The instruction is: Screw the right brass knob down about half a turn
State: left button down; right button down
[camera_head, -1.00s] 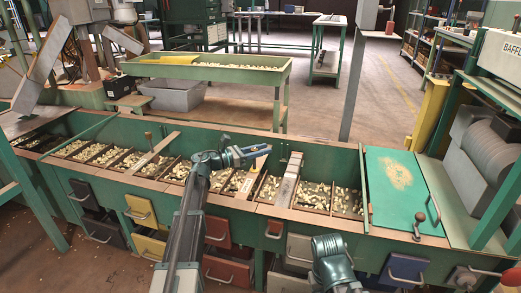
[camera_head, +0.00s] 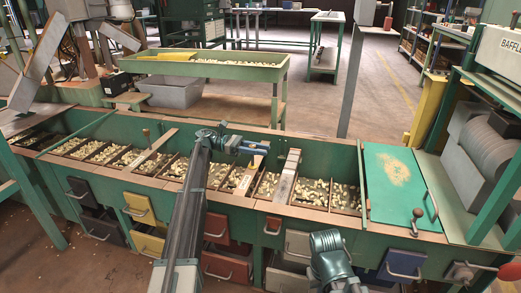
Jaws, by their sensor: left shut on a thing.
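My left gripper (camera_head: 262,148) is above the nut hoppers in the middle of the view, with its fingers pointing right. It is shut on the right brass knob, which the fingers hide almost wholly. Below the fingers lies a tan wooden slat (camera_head: 245,178) with a pale label, set across the hopper divider.
Compartments of pale nuts (camera_head: 311,193) run along the bench on both sides. Another slat (camera_head: 287,178) lies just to the right of my left gripper. A green lid (camera_head: 394,187) with a lever (camera_head: 417,215) is further right. Coloured drawers line the front.

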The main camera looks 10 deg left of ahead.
pick_arm(q)
jog(key=shift+s+d+m+g, duration=0.1)
jog(key=shift+d+m+g, duration=0.15)
jog(key=shift+g, duration=0.25)
jog(key=c, duration=0.6)
grip_release()
jog(key=shift+a, duration=0.1)
